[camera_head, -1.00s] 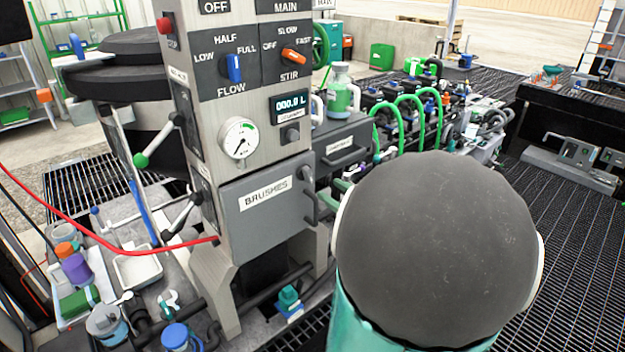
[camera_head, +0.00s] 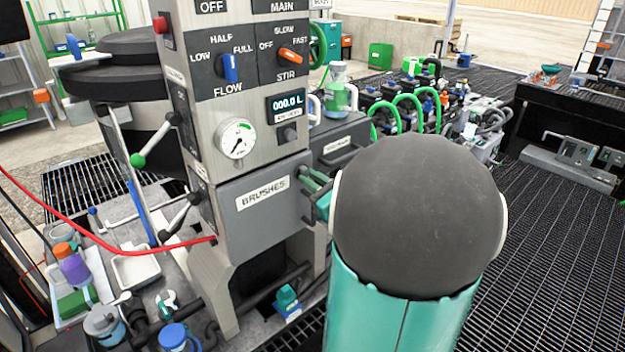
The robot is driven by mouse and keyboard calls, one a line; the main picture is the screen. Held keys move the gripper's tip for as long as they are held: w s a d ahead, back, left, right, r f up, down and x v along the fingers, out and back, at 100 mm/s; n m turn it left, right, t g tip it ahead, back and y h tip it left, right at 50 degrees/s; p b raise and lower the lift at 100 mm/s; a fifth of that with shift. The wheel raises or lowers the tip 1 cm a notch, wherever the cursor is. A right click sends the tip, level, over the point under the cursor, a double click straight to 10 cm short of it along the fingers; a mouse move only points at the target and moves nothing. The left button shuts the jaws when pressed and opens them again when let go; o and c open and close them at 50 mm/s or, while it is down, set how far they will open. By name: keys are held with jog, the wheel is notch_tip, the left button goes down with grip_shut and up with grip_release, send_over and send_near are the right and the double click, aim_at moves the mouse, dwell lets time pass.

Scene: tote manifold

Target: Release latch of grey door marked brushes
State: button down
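The grey door marked BRUSHES (camera_head: 257,202) is closed flush in the front of the control column, below the round gauge. Its dark handle or latch (camera_head: 308,208) is at the door's right edge, partly covered by my gripper. My gripper (camera_head: 318,188) shows as teal fingers and dark parts right at that handle. Most of it is hidden behind the big dark round joint of my arm. I cannot tell whether the fingers touch the handle or close around it.
A second grey drawer (camera_head: 340,150) with a handle is behind on the right. Grating floor (camera_head: 545,255) is open at right.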

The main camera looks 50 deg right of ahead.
jog(key=shift+m, duration=1.6)
jog(key=c, duration=1.4)
grip_release()
jog(key=shift+c, duration=0.2)
jog(key=shift+s, duration=0.15)
jog(key=s+a, duration=0.1)
jog(key=s, duration=1.2)
jog(key=shift+s+a, duration=0.25)
jog(key=shift+a, duration=0.1)
